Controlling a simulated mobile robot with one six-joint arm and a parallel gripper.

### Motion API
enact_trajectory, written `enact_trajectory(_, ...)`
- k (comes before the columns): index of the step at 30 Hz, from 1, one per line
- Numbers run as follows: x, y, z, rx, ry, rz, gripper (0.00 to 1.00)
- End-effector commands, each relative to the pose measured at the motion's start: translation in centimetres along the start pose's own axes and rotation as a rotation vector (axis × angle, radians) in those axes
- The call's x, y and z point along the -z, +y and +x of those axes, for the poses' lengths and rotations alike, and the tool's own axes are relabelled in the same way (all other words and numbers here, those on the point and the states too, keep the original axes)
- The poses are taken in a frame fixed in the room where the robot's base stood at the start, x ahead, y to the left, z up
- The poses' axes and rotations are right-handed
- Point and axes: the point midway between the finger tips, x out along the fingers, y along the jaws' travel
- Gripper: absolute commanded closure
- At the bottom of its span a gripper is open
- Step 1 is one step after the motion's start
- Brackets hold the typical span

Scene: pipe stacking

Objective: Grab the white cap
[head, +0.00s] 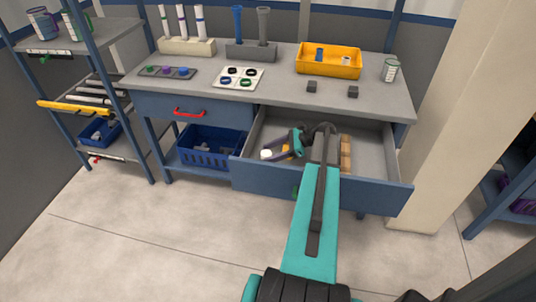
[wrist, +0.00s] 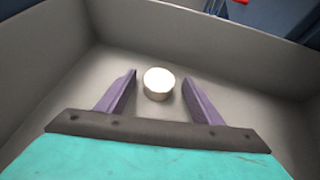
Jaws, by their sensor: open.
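The white cap (wrist: 158,82) is a short pale cylinder standing on the floor of the open drawer. In the wrist view it lies between and slightly beyond the tips of my gripper (wrist: 158,84), whose two purple fingers are open and apart from it on both sides. In the head view the white cap (head: 267,154) shows as a small white spot at the left inside the drawer (head: 320,187). My gripper (head: 280,154) is low in the drawer, right beside the cap, and partly hides that area.
Drawer walls surround my gripper. Wooden blocks (head: 346,153) lie in the drawer to the right of my arm. The workbench top (head: 290,98) above holds a yellow tray (head: 329,68), white and grey racks and small parts. A blue crate (head: 207,155) stands on the shelf at left.

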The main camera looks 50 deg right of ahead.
Motion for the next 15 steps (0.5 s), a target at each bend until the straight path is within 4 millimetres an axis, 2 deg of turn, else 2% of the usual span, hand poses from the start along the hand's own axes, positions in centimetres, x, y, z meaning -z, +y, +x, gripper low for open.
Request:
enact_trajectory(5, -0.02, 0.0, 0.01, 0.0, 0.0, 0.0, 0.41)
enact_trajectory(12, -0.03, 0.01, 0.03, -0.001, 0.0, 0.0, 0.82)
enact_trajectory(15, -0.03, 0.01, 0.04, -0.001, 0.0, 0.0, 0.83)
